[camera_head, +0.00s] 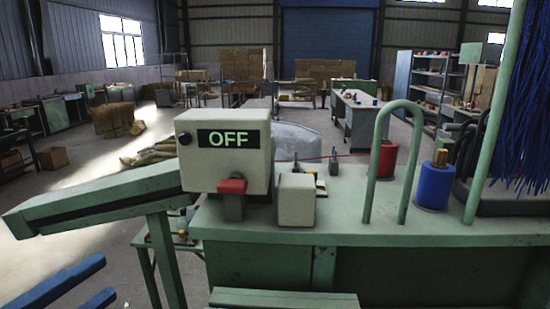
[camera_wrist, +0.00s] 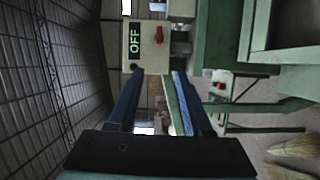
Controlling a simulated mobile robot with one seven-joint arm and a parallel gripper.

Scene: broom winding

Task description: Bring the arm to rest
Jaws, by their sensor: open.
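My gripper (camera_head: 106,277) shows as two blue fingers at the bottom left of the head view. It is open, with nothing seen between the fingers. In the wrist view my gripper (camera_wrist: 158,76) has its fingers apart, pointing toward the machine. The pale control box (camera_head: 222,155) reads OFF in green letters and has a red switch (camera_head: 231,186) on its lower front. The box also shows sideways at the top of the wrist view (camera_wrist: 151,58). In the head view the fingers are left of the box and lower, apart from it.
The green machine bench (camera_head: 400,224) fills the right side, with a green sloping arm (camera_head: 100,197) at left. A red spool (camera_head: 386,160), a blue spool (camera_head: 434,188) and blue bristles (camera_head: 520,115) are at right. Finished brooms (camera_wrist: 297,145) show in the wrist view.

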